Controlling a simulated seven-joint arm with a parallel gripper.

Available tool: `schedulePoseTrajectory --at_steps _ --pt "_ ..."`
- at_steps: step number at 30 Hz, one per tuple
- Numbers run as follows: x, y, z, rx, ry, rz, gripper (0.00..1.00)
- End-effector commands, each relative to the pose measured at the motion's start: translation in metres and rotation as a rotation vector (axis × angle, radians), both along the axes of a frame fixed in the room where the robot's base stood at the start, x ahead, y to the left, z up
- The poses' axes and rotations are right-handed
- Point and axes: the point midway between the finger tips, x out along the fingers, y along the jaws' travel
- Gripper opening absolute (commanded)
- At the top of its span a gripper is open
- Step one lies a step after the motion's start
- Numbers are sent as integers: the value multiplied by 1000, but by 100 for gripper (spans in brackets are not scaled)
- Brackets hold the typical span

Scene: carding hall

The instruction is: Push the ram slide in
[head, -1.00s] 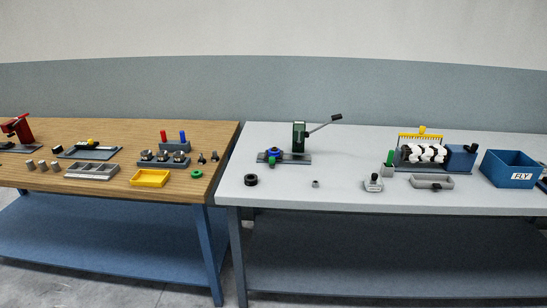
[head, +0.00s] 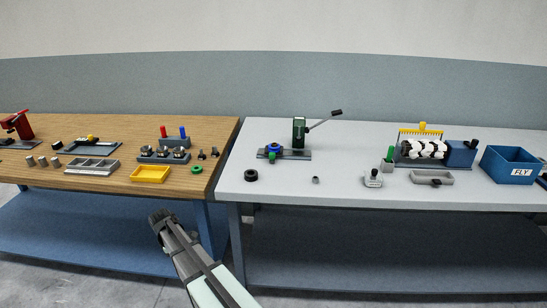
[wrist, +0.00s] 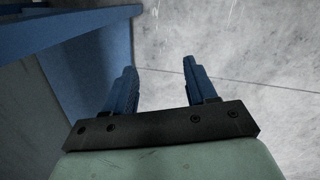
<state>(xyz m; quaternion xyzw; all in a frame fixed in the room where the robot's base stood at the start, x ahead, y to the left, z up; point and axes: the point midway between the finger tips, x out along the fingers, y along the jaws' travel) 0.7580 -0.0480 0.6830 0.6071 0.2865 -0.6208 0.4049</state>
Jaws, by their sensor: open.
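A small press with a dark green column (head: 299,131) and a long lever (head: 323,121) stands at the back left of the grey table. Its flat grey base (head: 297,155) carries a blue round part (head: 273,148) with a small green piece at its front. I cannot tell which part is the ram slide or how far in it sits. My gripper (head: 162,217) is low in front of the wooden table's edge, well away from the press. In the wrist view its two blue fingers (wrist: 159,72) are apart with nothing between them.
The wooden table (head: 110,193) on the left and the grey table (head: 340,198) form edges near my arm. A black ring (head: 251,175) and a small grey nut (head: 316,180) lie before the press. A blue bin (head: 510,167) stands far right.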

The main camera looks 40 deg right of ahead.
Motion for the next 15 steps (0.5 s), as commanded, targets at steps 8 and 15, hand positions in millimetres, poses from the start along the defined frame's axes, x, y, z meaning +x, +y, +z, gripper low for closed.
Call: schedulePoseTrajectory --at_steps 8,15 --pt "77 -11 106 -59 -96 186 56" --pt "116 -22 184 -106 -151 301 56"
